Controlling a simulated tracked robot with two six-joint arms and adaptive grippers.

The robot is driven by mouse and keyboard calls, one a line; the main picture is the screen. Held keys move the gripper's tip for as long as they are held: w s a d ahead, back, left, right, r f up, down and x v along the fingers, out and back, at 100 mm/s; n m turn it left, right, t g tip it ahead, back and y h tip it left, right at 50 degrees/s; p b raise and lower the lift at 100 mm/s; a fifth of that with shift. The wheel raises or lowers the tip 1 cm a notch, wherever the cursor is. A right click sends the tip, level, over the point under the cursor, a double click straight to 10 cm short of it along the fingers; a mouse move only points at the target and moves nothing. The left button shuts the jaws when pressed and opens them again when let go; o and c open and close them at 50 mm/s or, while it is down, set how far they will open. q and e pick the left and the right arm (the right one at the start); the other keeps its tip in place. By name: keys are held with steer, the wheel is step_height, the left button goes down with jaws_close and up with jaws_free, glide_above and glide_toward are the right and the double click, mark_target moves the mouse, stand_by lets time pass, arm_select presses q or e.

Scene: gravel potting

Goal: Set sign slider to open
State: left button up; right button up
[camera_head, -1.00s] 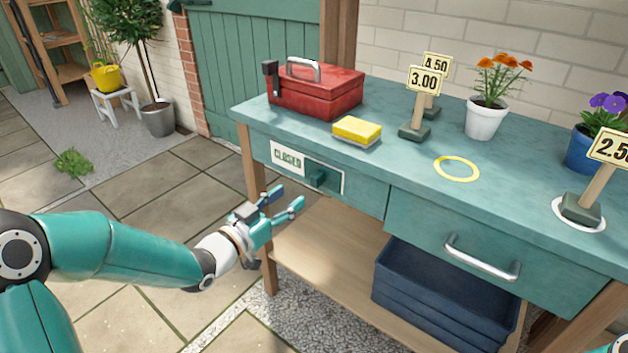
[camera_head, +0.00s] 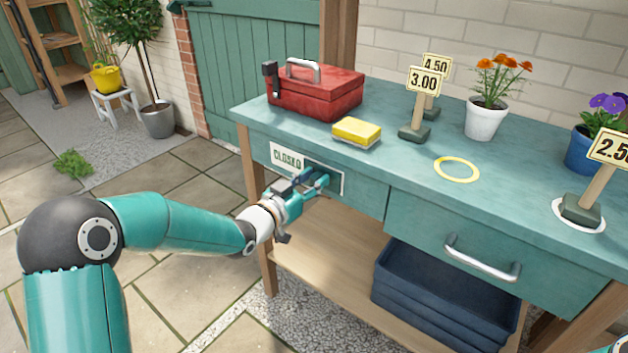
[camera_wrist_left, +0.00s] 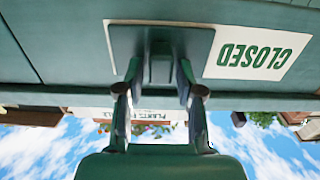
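The sign (camera_head: 286,157) on the bench's left front panel shows CLOSED in green on white. It also shows upside down in the left wrist view (camera_wrist_left: 256,54). A dark teal slider plate (camera_wrist_left: 202,48) covers the sign's other half, on the right in the head view. A handle (camera_wrist_left: 160,68) stands out from the plate. My left gripper (camera_head: 319,179) is at the slider, its fingers open on either side of the handle. Small gaps seem to remain between fingers and handle.
On the bench (camera_head: 395,166) are a red toolbox (camera_head: 318,97), a yellow sponge (camera_head: 357,130), price signs, a yellow ring (camera_head: 457,169) and potted flowers. A drawer with a metal handle (camera_head: 480,262) is to the right. Blue crates (camera_head: 440,300) stand on the lower shelf.

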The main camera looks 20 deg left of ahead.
arm_select(q)
jaws_close()
steer(key=shift+w+a, duration=0.15)
steer(key=shift+a, duration=0.25)
steer(key=w+a, duration=0.1)
steer(key=a, duration=0.2)
steer(key=w+a+p, duration=0.1)
steer(key=a, duration=0.2)
steer(key=w+a, duration=0.1)
steer(key=a, duration=0.3)
steer(key=shift+w+r+p, duration=0.1)
steer(key=shift+w+p, duration=0.2)
steer(key=shift+p, duration=0.05)
steer(key=shift+o, duration=1.9)
jaws_free()
steer(key=shift+a, duration=0.1)
